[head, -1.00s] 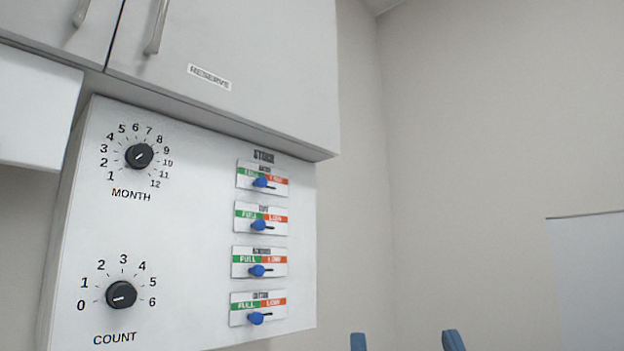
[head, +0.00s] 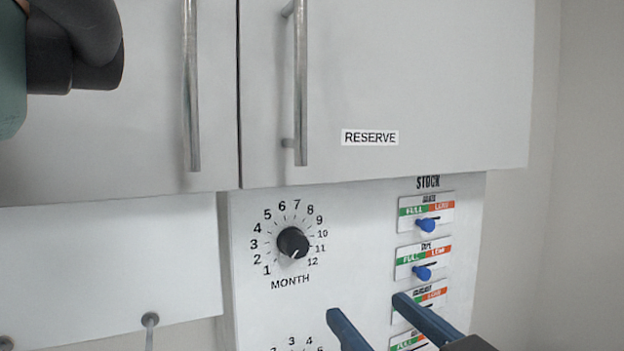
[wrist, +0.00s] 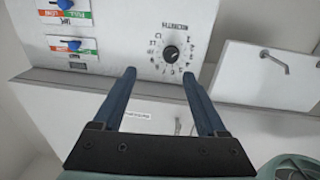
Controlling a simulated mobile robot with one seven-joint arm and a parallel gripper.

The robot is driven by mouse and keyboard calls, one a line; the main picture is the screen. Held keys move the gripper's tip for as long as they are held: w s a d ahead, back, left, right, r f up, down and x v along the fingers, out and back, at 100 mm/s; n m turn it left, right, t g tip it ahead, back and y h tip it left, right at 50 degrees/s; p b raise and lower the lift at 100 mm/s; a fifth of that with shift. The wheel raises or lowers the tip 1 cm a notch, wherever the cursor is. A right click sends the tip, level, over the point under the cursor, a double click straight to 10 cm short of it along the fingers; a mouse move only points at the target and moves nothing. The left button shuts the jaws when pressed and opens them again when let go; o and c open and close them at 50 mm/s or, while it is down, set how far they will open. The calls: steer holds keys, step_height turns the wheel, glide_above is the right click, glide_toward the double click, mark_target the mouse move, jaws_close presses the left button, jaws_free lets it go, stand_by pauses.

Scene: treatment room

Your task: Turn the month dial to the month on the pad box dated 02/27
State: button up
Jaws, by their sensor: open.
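The month dial is a round black knob (head: 293,242) on a white panel, ringed by the numbers 1 to 12, with "MONTH" printed below. A small pale mark shows on its lower part; I cannot tell surely which number it points at. The dial also shows in the wrist view (wrist: 171,52), beyond and between the fingertips. My gripper (head: 367,307) has two blue fingers, open and empty, and appears below and right of the dial in the head view. In the wrist view the fingers (wrist: 158,74) are spread apart, clear of the dial. No pad box is in view.
Grey cabinets with bar handles (head: 301,85) and a "RESERVE" label (head: 370,138) hang above the panel (head: 270,325). Blue stock sliders (head: 427,225) stick out right of the dial; a finger overlaps the lower ones in view. A white box (head: 110,265) is at left.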

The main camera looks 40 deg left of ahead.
mark_target(300, 248)
steer(key=shift+n+g, duration=0.5)
steer(key=shift+g, duration=0.3)
steer(key=p+x, duration=0.2)
steer(key=x, duration=0.2)
steer(key=r+p+x, duration=0.1)
steer(key=p+x, duration=0.1)
steer(key=x, duration=0.2)
steer(key=s+r+p+x, duration=0.1)
steer(key=p+x, duration=0.1)
steer(key=x, duration=0.2)
steer(key=shift+a+r, duration=0.25)
steer(key=shift+a, duration=0.4)
steer(key=shift+w+a+f+p, duration=0.1)
steer(key=shift+w+a+p, duration=0.15)
steer(key=shift+a+p, duration=0.15)
jaws_close()
